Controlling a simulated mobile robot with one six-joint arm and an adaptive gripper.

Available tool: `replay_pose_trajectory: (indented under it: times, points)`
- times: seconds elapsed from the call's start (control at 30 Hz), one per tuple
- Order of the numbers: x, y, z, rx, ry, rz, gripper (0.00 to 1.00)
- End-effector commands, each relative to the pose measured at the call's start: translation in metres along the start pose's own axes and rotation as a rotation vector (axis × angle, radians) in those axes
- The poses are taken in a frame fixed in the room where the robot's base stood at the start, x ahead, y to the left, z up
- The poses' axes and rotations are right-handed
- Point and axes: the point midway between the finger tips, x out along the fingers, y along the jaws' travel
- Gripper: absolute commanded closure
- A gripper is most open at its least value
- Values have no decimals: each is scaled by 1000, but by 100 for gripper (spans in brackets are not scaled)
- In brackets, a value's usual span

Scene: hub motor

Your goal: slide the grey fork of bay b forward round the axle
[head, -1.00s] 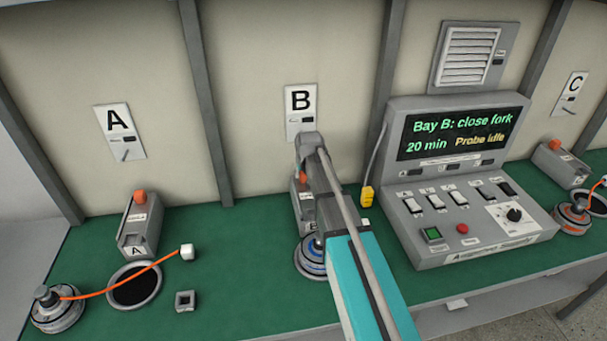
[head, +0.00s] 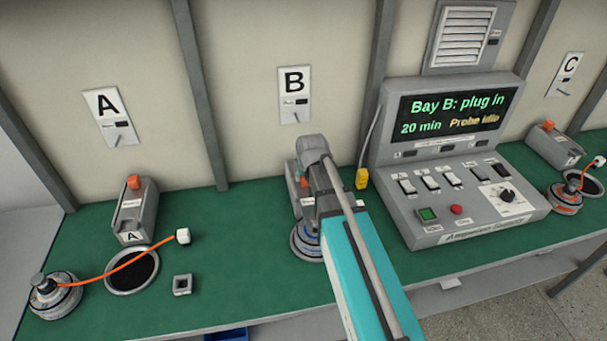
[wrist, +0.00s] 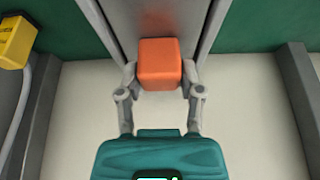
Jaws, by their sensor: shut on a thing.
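At bay B, the grey fork unit (head: 297,208) stands on the green bench behind a motor (head: 304,244) with a blue ring. The unit's orange knob (head: 306,181) is partly covered by my arm in the head view. In the wrist view, my gripper (wrist: 159,76) is shut on the orange knob (wrist: 159,60), one finger on each side. The knob sits against a grey channel (wrist: 150,18). My arm covers the front of the fork and the axle, so how the fork sits round the axle cannot be seen.
The supply console (head: 465,190) stands right of bay B; its screen reads "Bay B: plug in". A yellow plug (head: 362,179) is between them. Bay A's unit (head: 136,212), a motor (head: 55,296) with an orange lead and a square socket (head: 182,285) are to the left.

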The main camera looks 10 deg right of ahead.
Motion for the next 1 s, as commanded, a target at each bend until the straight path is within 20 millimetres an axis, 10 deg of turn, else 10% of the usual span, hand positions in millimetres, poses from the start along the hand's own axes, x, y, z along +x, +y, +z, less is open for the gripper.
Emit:
replay_pose_trajectory:
  times: [0.1,0.13,0.3,1.0]
  points:
    - [-1,0,6,0,-13,0,100]
    - [-1,0,6,0,-12,0,46]
    - [-1,0,5,0,-10,0,17]
    - [-7,0,0,1,-7,0,17]
